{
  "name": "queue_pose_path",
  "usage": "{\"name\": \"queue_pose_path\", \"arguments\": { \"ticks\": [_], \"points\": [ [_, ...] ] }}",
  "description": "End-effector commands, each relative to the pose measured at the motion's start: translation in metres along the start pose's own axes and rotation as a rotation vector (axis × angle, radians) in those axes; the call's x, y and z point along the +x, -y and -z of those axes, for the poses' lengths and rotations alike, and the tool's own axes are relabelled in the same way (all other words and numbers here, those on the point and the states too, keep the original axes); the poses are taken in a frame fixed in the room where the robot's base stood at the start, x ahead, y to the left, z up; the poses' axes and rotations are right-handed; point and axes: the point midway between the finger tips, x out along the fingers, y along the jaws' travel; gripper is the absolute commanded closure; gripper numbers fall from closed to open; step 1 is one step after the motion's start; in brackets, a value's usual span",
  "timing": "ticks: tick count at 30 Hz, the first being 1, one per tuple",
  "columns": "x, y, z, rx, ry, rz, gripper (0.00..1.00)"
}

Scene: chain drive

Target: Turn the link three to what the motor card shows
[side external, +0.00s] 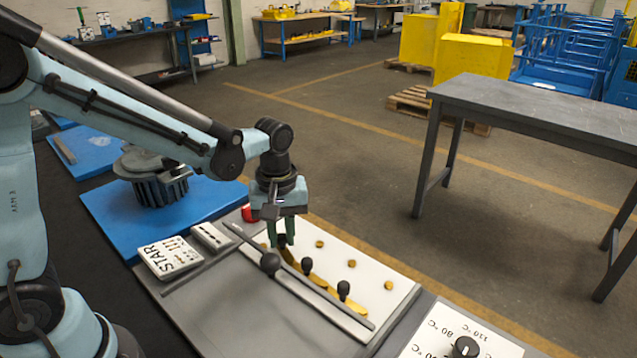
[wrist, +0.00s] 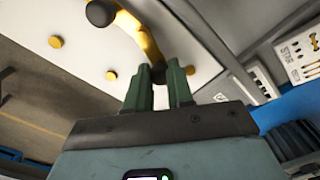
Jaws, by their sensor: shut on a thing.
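My gripper (side external: 285,238) points down over the white board (side external: 385,310), with its green fingers shut on a black knob at the far end of a yellow jointed chain (side external: 322,281). In the wrist view the fingers of my gripper (wrist: 160,78) stand either side of the dark knob (wrist: 157,70); the yellow link (wrist: 143,36) bends from it to another black knob (wrist: 101,12). Two more knobs (side external: 306,265) (side external: 343,289) stand along the chain. No link numbers can be read. A white card marked STAR (side external: 170,257) with small symbols lies left of the board; it also shows in the wrist view (wrist: 300,52).
Several brass pegs (side external: 351,264) dot the board. A long grey bar with a black ball (side external: 270,263) runs along its near side. A red button (side external: 250,214), a small white block (side external: 210,236) and a temperature dial (side external: 466,347) are nearby. The grey panel (side external: 235,310) in front is clear.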

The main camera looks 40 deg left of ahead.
Motion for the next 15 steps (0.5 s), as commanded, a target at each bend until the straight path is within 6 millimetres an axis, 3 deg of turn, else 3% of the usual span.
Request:
{"name": "queue_pose_path", "arguments": {
  "ticks": [15],
  "points": [
    [0.0003,0.0114,-0.0054,-0.324,-0.002,-0.001,1.0]
  ]
}}
